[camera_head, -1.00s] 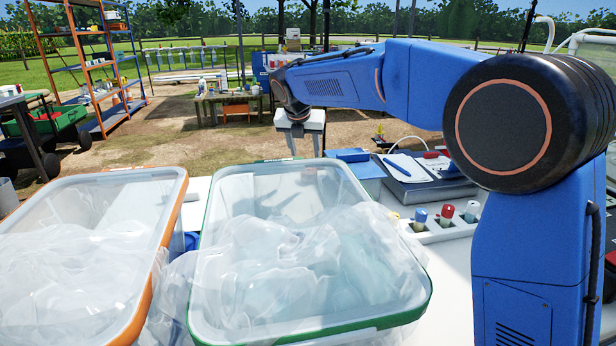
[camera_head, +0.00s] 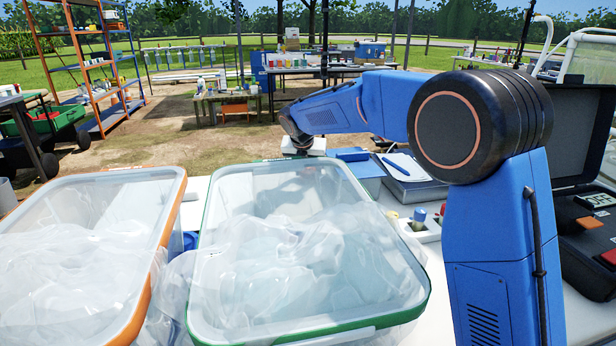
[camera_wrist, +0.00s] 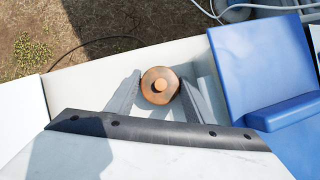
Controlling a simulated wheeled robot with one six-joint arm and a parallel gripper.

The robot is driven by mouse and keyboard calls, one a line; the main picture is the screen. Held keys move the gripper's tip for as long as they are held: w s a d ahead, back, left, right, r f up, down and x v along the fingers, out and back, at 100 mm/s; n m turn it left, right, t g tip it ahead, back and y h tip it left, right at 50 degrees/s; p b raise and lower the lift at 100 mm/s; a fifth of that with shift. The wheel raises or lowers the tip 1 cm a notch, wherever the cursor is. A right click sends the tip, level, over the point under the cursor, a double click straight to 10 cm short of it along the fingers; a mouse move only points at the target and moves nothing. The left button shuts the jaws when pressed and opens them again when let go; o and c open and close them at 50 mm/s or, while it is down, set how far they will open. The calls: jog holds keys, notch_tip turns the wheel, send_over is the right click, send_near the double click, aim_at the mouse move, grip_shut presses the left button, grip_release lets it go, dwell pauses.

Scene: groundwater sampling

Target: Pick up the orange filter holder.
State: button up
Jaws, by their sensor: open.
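In the wrist view the orange filter holder (camera_wrist: 160,85) shows from above as a round orange-brown disc with a small raised knob in its middle. It stands on the white tabletop near the table's far edge. My gripper (camera_wrist: 160,88) is open, with one dark finger on each side of the holder. I cannot tell whether the fingers touch it. In the head view my gripper (camera_head: 304,150) is low behind the green-rimmed bin, its fingers hidden, and the holder is hidden there too.
A blue folder or box (camera_wrist: 265,75) lies close to the right of my gripper in the wrist view. The green-rimmed clear bin (camera_head: 345,325) and the orange-rimmed bin (camera_head: 165,225) hold plastic bags. A clipboard (camera_head: 405,166) and an open dark case (camera_head: 580,250) are at the right.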

jog(key=shift+w+f, duration=0.15)
jog(key=shift+f, duration=0.1)
jog(key=c, duration=0.7)
jog(key=shift+r, duration=0.1)
notch_tip(320, 180, up, 10)
jog(key=shift+f, duration=0.1)
